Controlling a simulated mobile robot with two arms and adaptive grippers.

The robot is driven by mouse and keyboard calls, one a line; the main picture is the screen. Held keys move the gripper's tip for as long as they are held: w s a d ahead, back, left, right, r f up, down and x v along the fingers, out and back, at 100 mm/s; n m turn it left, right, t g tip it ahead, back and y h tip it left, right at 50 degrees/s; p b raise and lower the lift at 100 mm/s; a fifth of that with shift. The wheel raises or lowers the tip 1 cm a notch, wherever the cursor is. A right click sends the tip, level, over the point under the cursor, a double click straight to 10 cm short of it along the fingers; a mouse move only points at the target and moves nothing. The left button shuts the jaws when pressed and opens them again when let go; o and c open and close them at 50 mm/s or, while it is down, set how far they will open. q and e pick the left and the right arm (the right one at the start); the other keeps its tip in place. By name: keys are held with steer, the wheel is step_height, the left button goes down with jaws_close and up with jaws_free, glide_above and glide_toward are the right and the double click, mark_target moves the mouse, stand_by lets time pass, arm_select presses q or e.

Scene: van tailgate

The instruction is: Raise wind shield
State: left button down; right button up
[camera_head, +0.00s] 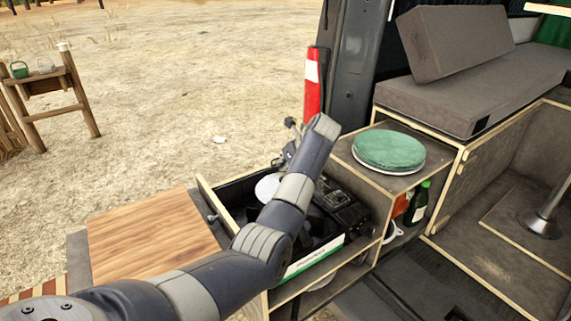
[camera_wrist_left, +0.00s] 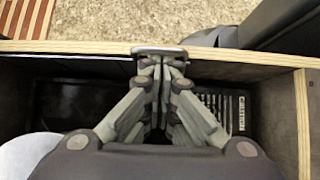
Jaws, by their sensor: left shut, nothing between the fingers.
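My left arm reaches over an open drawer unit (camera_head: 204,193) at the van's tail. My left gripper (camera_head: 281,160) is at the drawer's far side, partly hidden behind my forearm. In the left wrist view, its fingers (camera_wrist_left: 160,62) are together and empty, with their tips at the thin wooden far edge (camera_wrist_left: 70,47). A small grey metal piece (camera_wrist_left: 160,51) lies at the tips; I cannot tell whether they touch it. A dark stove-like unit (camera_head: 342,208) sits in the drawer. I cannot make out a raised wind shield. My right gripper is not in view.
A wooden board (camera_head: 150,235) lies left of the drawer. A green round cushion-like item on a plate (camera_head: 388,150) rests on the cabinet at right, with a bottle (camera_head: 417,203) below. A grey seat (camera_head: 470,85) is behind. Open sandy ground lies beyond.

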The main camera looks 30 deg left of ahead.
arm_select(q)
steer(key=shift+d+r, duration=0.1)
steer(key=shift+r, duration=0.2)
step_height(320, 180, up, 13)
steer(key=p, duration=0.2)
steer(key=shift+f, duration=0.2)
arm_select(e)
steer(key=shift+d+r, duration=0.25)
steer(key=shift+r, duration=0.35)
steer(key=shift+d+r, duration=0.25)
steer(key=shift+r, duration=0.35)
